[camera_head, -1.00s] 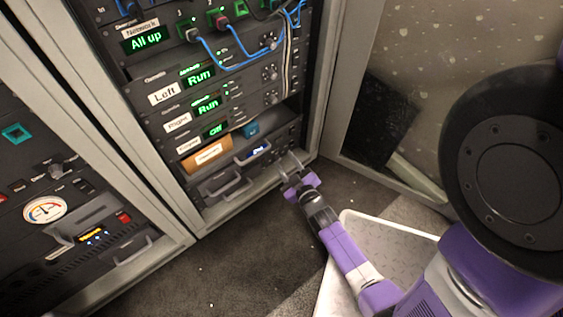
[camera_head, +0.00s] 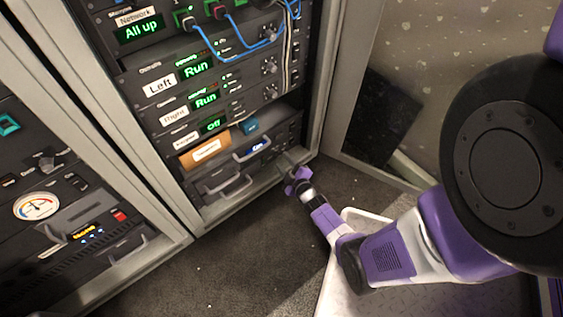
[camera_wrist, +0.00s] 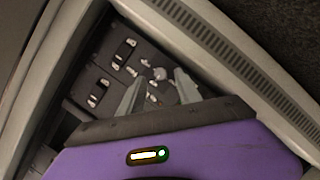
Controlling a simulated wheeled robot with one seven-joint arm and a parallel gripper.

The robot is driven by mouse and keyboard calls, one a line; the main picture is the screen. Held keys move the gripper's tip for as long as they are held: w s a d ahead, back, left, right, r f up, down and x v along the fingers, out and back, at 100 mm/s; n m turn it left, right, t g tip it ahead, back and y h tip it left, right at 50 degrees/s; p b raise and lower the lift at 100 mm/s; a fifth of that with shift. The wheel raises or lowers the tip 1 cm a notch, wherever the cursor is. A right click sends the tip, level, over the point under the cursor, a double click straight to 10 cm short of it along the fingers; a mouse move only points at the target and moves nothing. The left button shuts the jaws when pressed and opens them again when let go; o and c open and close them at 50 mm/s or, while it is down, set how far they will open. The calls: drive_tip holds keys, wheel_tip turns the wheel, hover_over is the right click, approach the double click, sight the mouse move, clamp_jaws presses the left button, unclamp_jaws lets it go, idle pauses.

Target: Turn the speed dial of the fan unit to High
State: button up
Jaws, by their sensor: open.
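My gripper (camera_head: 287,162) is at the lower right of the tall rack, in front of the right end of the unit with a small blue display (camera_head: 258,147). In the wrist view my gripper (camera_wrist: 157,82) is open, its two grey fingers pointing at a dark panel (camera_wrist: 85,68). Small pale round knobs (camera_wrist: 160,74) show between and just beyond the fingertips. I cannot tell whether the fingers touch them. No label naming the fan unit or its High mark is readable, and the dial's setting cannot be told.
Two rocker switches (camera_wrist: 124,52) sit left of the fingers in the wrist view. Blue cables (camera_head: 240,62) hang higher on the rack. The rack's light frame (camera_head: 318,95) stands close to my gripper's right. Dark floor (camera_head: 255,240) in front is clear.

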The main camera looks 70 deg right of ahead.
sight(278, 155)
drive_tip(key=shift+b+x, duration=0.4)
drive_tip(key=shift+x, duration=0.85)
clamp_jaws()
